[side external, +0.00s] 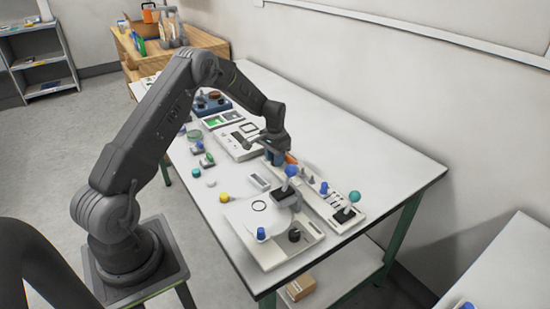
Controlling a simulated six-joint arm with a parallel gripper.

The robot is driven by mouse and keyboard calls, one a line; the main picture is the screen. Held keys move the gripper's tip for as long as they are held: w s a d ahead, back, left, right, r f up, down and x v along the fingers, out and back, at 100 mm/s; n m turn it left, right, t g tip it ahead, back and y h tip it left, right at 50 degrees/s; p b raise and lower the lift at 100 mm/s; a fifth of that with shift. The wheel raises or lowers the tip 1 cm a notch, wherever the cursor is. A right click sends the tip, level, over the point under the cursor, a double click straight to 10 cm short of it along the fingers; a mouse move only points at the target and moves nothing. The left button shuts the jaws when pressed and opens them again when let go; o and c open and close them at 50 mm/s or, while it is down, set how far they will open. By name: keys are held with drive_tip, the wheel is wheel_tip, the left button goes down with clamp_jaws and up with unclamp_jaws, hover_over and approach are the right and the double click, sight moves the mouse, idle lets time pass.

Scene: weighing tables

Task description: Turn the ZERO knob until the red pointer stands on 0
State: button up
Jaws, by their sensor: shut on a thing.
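My gripper (276,157) points down over the middle of the white table, just right of a pale instrument panel (236,142). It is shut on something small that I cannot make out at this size. An orange part (291,158) shows close beside the jaws on the right. I cannot tell which knob is the ZERO knob. The red pointer and its scale are too small or hidden to read.
Near the gripper stand a blue ball-topped lever (291,171) and a teal ball-topped lever (354,197). A pale device with a round plate (245,219), a blue knob (261,234) and a black knob (294,235) lies in front. The table's right back (350,140) is clear.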

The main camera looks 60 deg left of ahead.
drive_tip(key=shift+m, duration=1.4)
drive_tip(key=o, duration=0.9)
drive_tip(key=shift+o, duration=0.2)
wheel_tip(320, 180, up, 14)
